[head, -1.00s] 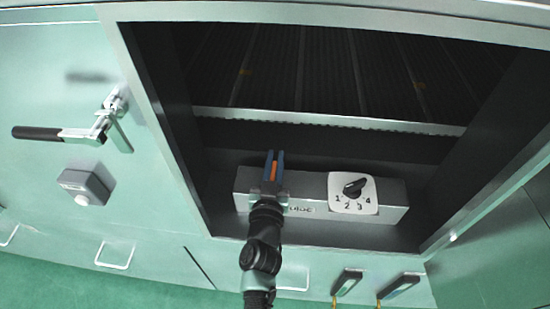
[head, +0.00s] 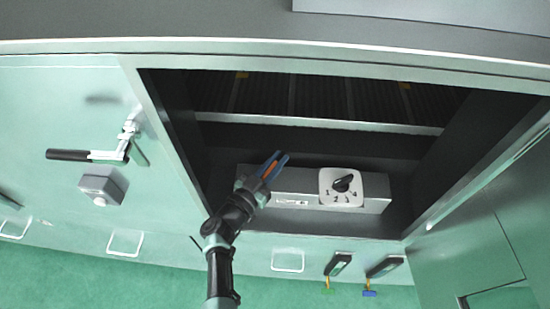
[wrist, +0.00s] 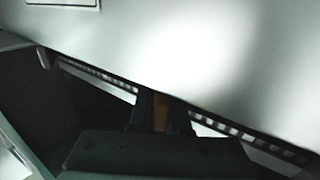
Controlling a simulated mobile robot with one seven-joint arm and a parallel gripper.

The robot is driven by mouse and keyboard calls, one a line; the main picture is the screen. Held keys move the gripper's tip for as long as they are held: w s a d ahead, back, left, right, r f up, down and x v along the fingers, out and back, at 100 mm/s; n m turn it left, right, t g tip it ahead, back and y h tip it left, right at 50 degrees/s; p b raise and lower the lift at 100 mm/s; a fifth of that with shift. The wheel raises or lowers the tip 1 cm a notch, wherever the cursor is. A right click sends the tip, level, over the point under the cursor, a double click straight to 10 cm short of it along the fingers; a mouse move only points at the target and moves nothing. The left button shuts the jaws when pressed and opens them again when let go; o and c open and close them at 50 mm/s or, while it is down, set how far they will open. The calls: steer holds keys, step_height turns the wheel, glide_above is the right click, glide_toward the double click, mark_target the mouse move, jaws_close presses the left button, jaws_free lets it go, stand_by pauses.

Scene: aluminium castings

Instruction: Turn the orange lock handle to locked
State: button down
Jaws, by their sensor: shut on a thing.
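The orange lock handle (head: 269,171) shows as a narrow orange strip near the left end of a grey metal box (head: 300,180) inside the dark cabinet opening. My gripper (head: 278,158) is shut on it, with one blue-edged finger on each side, and leans up to the right in the head view. In the wrist view the orange strip (wrist: 160,112) sits between the dark fingers of my gripper (wrist: 160,97). Most of the handle and its base are hidden by the gripper.
A white numbered dial (head: 342,187) sits on the box, right of my gripper. A black-gripped lever (head: 68,155) and a grey button box (head: 103,185) are on the green front at left. Two dark handheld-like items (head: 338,264) (head: 384,266) hang below the opening.

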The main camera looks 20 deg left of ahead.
steer(key=shift+d+m+g+h+b, duration=0.15)
steer(key=shift+m+g+h+b, duration=0.2)
steer(key=shift+m+h, duration=0.5)
steer(key=shift+d+h, duration=0.1)
steer(key=shift+h, duration=0.25)
steer(key=c, duration=0.9)
jaws_free()
steer(key=shift+s, duration=0.15)
steer(key=p+v, duration=0.1)
steer(key=v, duration=0.6)
steer(key=shift+s, duration=0.15)
